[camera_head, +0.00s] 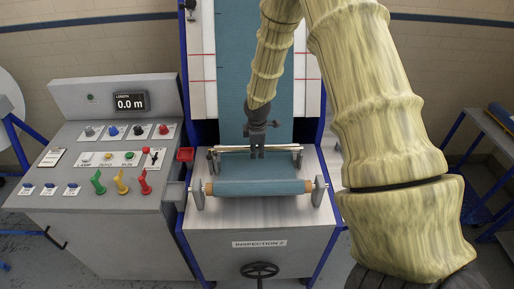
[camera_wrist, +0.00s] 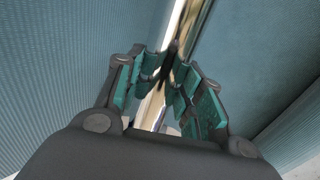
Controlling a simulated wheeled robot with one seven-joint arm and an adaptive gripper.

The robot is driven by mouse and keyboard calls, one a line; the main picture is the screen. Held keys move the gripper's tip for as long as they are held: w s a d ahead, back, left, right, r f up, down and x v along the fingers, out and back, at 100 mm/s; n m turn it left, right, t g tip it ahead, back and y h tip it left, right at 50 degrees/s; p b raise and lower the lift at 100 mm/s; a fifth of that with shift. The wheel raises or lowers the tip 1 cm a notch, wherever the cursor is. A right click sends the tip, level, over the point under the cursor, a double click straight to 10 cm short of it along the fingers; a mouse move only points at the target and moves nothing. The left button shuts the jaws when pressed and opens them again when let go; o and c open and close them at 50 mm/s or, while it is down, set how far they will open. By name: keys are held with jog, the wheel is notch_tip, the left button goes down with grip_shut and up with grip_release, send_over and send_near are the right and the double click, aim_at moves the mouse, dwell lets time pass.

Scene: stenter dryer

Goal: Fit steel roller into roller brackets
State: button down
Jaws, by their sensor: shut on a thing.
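The steel roller (camera_head: 284,148) is a thin shiny bar lying crosswise over the inspection machine, behind the blue fabric roll. My gripper (camera_head: 257,153) reaches down from above and is shut on the roller near its middle. In the wrist view my gripper (camera_wrist: 168,80) has its teal-padded fingers on both sides of the shiny roller (camera_wrist: 152,108). Small bracket posts stand near the roller's left end (camera_head: 212,162) and right end (camera_head: 299,158). Whether the ends sit in the brackets or just above them is too small to tell.
The blue fabric roll (camera_head: 255,188) rests between two grey side supports in front. Blue fabric (camera_head: 232,90) hangs behind my gripper. A control console (camera_head: 110,150) with knobs and levers stands left, and a rack (camera_head: 490,140) stands at the far right.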

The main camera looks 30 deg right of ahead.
aim_at(257, 150)
jog(key=shift+f+b, duration=0.6)
jog(key=shift+f, duration=0.9)
dwell(0.5)
jog(key=c, duration=0.8)
grip_release()
jog(key=shift+r, duration=0.1)
jog(key=r, duration=0.4)
jog(key=s+r, duration=0.1)
jog(key=r, duration=0.2)
jog(key=s+a+r, duration=0.1)
jog(key=r, duration=0.3)
jog(key=shift+a+r, duration=0.1)
jog(key=shift+r, duration=0.2)
